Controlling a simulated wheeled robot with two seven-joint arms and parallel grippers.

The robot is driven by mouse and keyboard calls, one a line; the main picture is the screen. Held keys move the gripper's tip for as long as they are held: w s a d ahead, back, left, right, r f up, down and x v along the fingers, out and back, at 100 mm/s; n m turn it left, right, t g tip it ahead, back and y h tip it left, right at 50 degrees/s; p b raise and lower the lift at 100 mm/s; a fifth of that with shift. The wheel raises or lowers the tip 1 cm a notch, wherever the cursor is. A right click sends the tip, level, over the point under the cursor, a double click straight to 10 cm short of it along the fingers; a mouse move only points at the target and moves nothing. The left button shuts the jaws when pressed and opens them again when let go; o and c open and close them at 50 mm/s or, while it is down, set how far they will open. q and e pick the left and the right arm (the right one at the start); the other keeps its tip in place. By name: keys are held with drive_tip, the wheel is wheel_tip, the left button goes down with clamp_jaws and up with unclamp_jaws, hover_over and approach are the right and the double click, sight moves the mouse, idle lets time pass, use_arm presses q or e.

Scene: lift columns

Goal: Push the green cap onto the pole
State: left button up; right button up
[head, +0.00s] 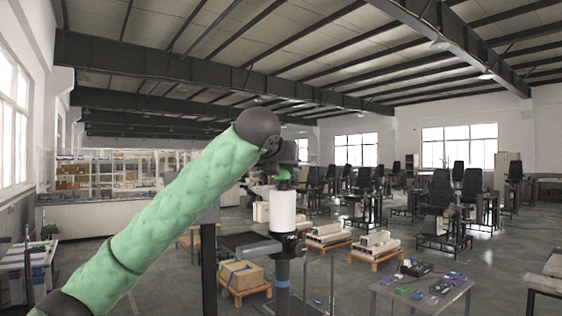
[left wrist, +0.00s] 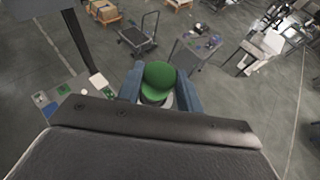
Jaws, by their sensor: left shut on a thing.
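The green cap (head: 283,174) shows just under my left gripper (head: 287,165) in the head view. In the left wrist view the green cap (left wrist: 158,74) sits between the two blue-grey fingers of my left gripper (left wrist: 160,88), which is shut on it. The pole (head: 282,212) stands upright below, with a white upper section and a dark top. The cap is right over the pole's top. I cannot tell whether it touches the pole or how far down it sits, as the gripper hides part of it. My right gripper is in neither view.
A table with small parts (head: 425,284) stands at the lower right. A cardboard box on a pallet (head: 241,276) and pallets with white blocks (head: 375,245) are on the floor behind the pole. A flat cart (left wrist: 137,38) shows in the left wrist view.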

sight(281, 178)
use_arm(q)
drive_tip(key=shift+w+f, duration=0.1)
drive_tip(key=shift+w, duration=0.05)
drive_tip(key=shift+f, duration=0.2)
drive_tip(key=shift+f, duration=1.25)
idle(2.8)
drive_tip(key=o, duration=1.5)
drive_tip(key=shift+r, duration=0.1)
drive_tip(key=shift+r, duration=1.15)
drive_tip(key=shift+r, duration=2.35)
